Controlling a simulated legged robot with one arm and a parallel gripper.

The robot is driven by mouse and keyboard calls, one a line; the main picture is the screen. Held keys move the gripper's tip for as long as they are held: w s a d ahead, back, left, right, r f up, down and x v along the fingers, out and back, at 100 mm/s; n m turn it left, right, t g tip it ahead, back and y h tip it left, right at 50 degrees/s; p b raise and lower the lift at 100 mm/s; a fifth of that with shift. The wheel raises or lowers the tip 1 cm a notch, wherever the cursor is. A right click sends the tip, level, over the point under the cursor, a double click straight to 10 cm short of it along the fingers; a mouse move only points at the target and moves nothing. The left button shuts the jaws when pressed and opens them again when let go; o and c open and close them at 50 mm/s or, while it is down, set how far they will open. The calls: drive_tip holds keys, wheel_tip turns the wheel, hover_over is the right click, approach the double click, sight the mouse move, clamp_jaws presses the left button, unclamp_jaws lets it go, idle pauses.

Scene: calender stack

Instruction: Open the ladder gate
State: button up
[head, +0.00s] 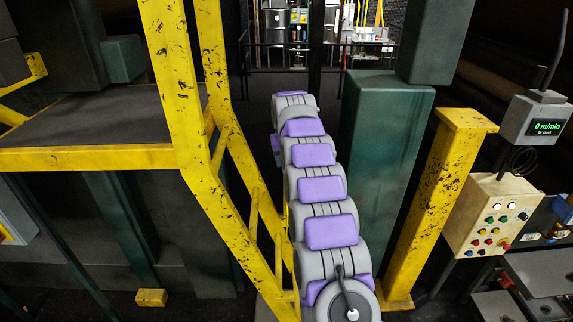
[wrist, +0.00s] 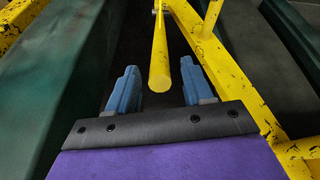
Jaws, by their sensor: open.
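A yellow ladder frame (head: 215,190) with scuffed rails rises left of my arm in the head view; it also shows in the wrist view (wrist: 228,65). In the wrist view a round yellow bar (wrist: 159,50), which looks like part of the ladder gate, points toward my gripper, its near end between the two blue fingers. My gripper (wrist: 159,68) is open, with a gap on each side of the bar and no clear contact. In the head view my arm hides the gripper and most of the gate, so I cannot tell how far the gate stands open.
A dark green column (head: 383,150) stands close to the right of my arm, with a yellow post (head: 437,200) beyond it. A control box (head: 492,214) is at the far right. A raised platform with a yellow edge (head: 90,158) is at the left.

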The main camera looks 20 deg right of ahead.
drive_tip(key=p+v, duration=0.1)
drive_tip(key=v, duration=1.3)
drive_tip(key=shift+r, duration=0.35)
drive_tip(key=shift+s, duration=0.15)
